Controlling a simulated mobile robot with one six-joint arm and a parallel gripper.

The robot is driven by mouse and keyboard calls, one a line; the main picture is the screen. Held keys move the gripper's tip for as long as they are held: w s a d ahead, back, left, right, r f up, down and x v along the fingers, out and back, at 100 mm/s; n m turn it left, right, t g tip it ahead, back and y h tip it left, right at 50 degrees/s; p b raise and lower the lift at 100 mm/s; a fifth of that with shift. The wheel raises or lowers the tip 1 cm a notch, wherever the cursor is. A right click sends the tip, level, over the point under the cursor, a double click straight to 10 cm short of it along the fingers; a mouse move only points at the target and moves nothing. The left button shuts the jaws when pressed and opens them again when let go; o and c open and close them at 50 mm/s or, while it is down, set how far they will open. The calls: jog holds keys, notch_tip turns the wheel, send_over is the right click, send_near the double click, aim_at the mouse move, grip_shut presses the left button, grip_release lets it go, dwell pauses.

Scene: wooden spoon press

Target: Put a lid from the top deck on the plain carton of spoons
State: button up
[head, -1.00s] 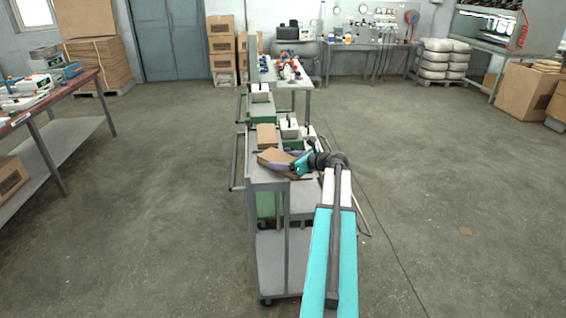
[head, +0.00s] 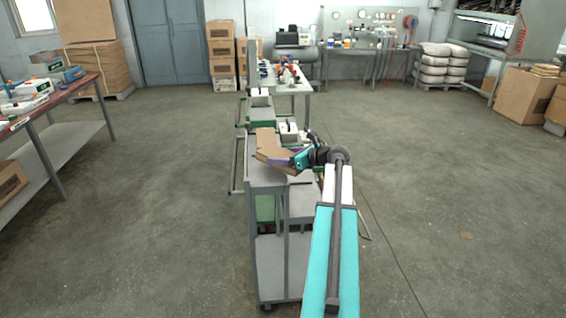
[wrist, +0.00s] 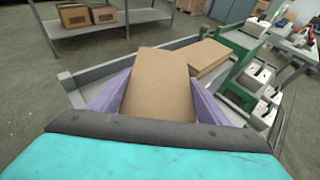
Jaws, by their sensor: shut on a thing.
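My gripper (head: 283,161) is shut on a flat brown cardboard lid (wrist: 160,85), its purple fingers along the lid's two sides. The lid is held over the grey top deck (head: 262,177) of the trolley; in the head view it shows just left of the gripper. A second brown cardboard piece (wrist: 208,57), perhaps more lids, lies on the deck beyond and to the right in the wrist view. In the head view it shows behind the held lid (head: 266,134), which partly overlaps it. I cannot make out the plain carton of spoons for certain.
White units on green bases (wrist: 258,80) stand beyond the deck. Brown cartons with dark printing (wrist: 75,15) sit on the lower shelf of the bench at left. A grey lower shelf (head: 283,250) is under the deck. The floor on both sides is open.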

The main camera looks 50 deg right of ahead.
jog(key=s+a+r+b, duration=0.1)
jog(key=s+a, duration=0.9)
jog(key=s, duration=0.2)
jog(key=shift+s+r+b, duration=0.15)
jog(key=shift+r+b, duration=0.05)
jog(key=shift+b, duration=0.1)
dwell(0.7)
